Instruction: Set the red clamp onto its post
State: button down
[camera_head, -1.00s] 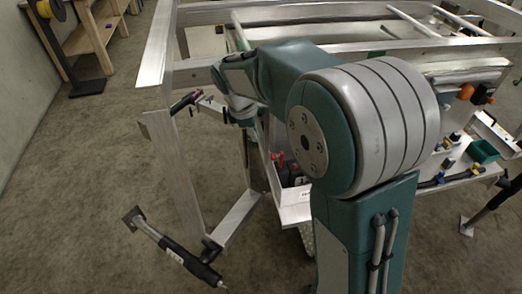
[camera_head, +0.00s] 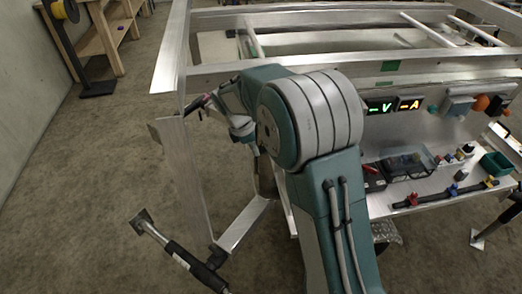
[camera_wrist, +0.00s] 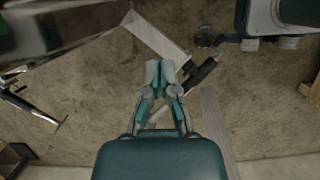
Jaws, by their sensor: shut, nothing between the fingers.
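My gripper shows in the wrist view (camera_wrist: 160,74) with its fingertips together and nothing between them. It hangs over the floor and a pale metal beam. In the head view my arm reaches to the left corner of the trailer frame and its links hide the fingertips. A small red piece (camera_head: 412,199) sits on a dark bar along the front of the shelf; I cannot tell whether it is the red clamp. A dark box with a red part (camera_head: 372,178) stands on the shelf, right of my arm. No post can be made out.
The aluminium trailer frame (camera_head: 330,70) spans the view. The shelf (camera_head: 440,207) holds a green bin (camera_head: 497,164); lit meters (camera_head: 394,105) are above it. A dark-handled bar (camera_head: 182,255) juts out at lower left. Open floor (camera_head: 90,190) lies left.

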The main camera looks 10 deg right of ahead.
jog(key=d+f, duration=0.6)
jog(key=f, duration=0.1)
jog(key=shift+s+d, duration=0.15)
jog(key=shift+d, duration=0.05)
jog(key=shift+d+r, duration=0.5)
jog(key=shift+d, duration=0.1)
dwell(0.8)
jog(key=shift+d+r, duration=0.25)
jog(key=shift+d, duration=0.45)
jog(key=shift+d+r, duration=0.2)
jog(key=shift+d, duration=0.5)
jog(key=shift+r, duration=0.1)
